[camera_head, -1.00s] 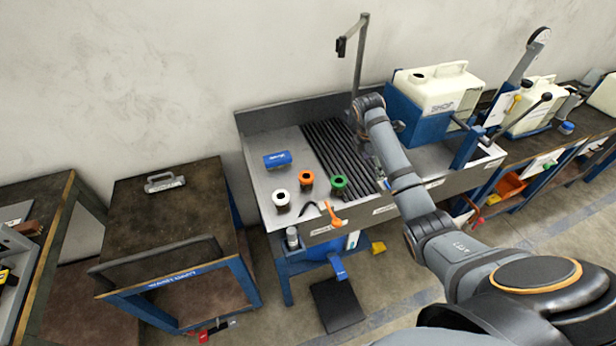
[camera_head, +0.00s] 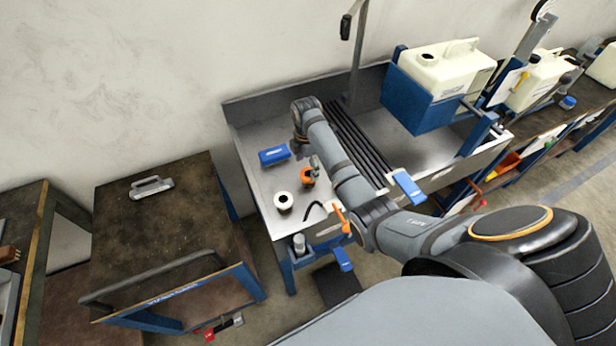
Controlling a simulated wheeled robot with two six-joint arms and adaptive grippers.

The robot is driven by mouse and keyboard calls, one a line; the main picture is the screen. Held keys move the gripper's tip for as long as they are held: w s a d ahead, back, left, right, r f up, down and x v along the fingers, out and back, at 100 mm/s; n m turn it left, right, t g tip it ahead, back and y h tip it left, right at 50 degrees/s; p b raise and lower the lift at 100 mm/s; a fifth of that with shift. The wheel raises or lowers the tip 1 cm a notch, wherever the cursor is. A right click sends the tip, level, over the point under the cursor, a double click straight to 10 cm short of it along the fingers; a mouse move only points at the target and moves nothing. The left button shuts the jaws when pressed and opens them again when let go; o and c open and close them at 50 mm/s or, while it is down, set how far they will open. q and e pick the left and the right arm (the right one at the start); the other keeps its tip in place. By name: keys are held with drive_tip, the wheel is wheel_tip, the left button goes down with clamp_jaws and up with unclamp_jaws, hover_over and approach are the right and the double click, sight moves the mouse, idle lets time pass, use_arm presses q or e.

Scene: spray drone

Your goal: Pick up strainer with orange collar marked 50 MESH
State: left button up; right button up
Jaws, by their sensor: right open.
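The strainer with the orange collar (camera_head: 306,180) stands on the metal sink bench, partly covered by my right gripper. Its 50 MESH marking is too small to read. My right gripper (camera_head: 314,163) is open and hangs just above and beside the orange collar, small in the view. I cannot tell whether it touches the strainer. A strainer with a white collar (camera_head: 284,201) stands to the front left of the orange one. The green-collared strainer is hidden behind my right arm. My left gripper is not in view.
A blue box (camera_head: 273,156) lies behind the strainers on the metal bench (camera_head: 256,190). Dark drain bars (camera_head: 360,145) run to the right of my arm. A white tank (camera_head: 445,68) sits in a blue holder further right. A dark cart (camera_head: 150,225) stands left.

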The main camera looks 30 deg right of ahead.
sight(309, 174)
drive_tip(key=shift+s+d+f+p, duration=0.1)
drive_tip(key=shift+s+f+p, duration=0.1)
drive_tip(key=shift+f+p, duration=0.2)
wheel_tip(309, 174, down, 4)
drive_tip(key=shift+s+d+f+p, duration=0.1)
drive_tip(key=shift+d+f+p, duration=0.05)
drive_tip(key=shift+p, duration=0.2)
drive_tip(key=c, duration=1.3)
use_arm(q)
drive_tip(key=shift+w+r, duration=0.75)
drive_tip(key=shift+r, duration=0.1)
use_arm(e)
wheel_tip(309, 174, up, 3)
use_arm(q)
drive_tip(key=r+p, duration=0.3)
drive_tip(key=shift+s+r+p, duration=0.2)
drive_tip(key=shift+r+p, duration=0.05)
drive_tip(key=shift+p, duration=0.05)
use_arm(e)
drive_tip(key=s+a+r, duration=0.1)
drive_tip(key=s+r, duration=0.2)
drive_tip(key=s, duration=0.1)
drive_tip(key=s+a+r, duration=0.1)
drive_tip(key=s+r, duration=0.2)
drive_tip(key=s, duration=0.2)
drive_tip(key=s+a+r, duration=0.2)
drive_tip(key=s+r, duration=0.2)
drive_tip(key=shift+s, duration=0.2)
